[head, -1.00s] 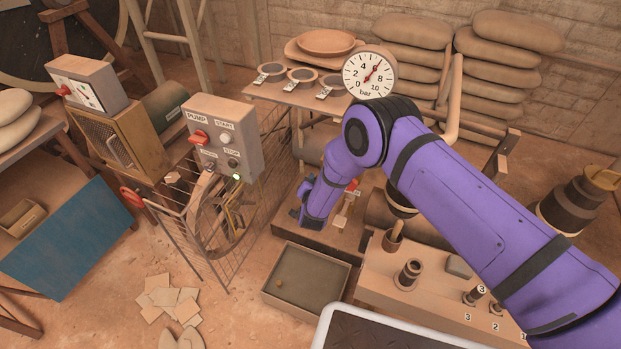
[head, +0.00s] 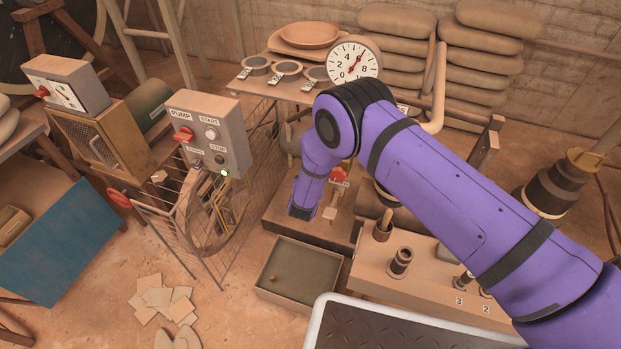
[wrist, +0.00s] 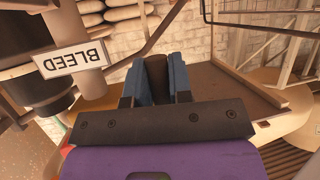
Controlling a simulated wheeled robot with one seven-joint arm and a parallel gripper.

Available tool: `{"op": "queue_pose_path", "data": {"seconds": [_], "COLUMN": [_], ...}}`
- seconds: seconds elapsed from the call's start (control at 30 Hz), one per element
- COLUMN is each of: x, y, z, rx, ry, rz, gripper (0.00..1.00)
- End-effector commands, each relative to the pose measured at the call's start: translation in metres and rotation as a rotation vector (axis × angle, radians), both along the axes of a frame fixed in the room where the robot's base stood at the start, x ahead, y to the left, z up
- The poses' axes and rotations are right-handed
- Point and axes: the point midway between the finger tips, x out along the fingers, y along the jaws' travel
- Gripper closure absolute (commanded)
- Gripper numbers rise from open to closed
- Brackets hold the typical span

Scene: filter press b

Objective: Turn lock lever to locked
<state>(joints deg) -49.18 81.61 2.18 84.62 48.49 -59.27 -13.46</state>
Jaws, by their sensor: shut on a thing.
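My gripper (wrist: 158,88) has its two blue fingers closed around a dark brown handle end (wrist: 156,68) in the wrist view. I take this to be the lock lever; its full length and angle are hidden. In the head view my gripper (head: 302,211) points down behind the grey tray, beside a red-handled valve (head: 338,174). My purple arm hides much of the press, and the lever cannot be made out there.
A BLEED sign (wrist: 74,59) on a pipe is close at the left of the wrist view. The pump control box (head: 208,134) and wire fence stand left of my arm. An open tray (head: 298,272) and a bench with fittings (head: 415,283) are in front.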

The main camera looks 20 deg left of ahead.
Motion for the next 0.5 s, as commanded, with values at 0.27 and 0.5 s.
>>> {"op": "queue_pose_path", "data": {"seconds": [0.27,0.5], "x": [-0.0008,-0.0005], "y": [-0.0011,-0.001], "z": [-0.0012,-0.0009], "rx": [-0.006,-0.004], "ry": [0.002,0.002], "rz": [0.001,0.001], "gripper": [1.0,0.55]}}
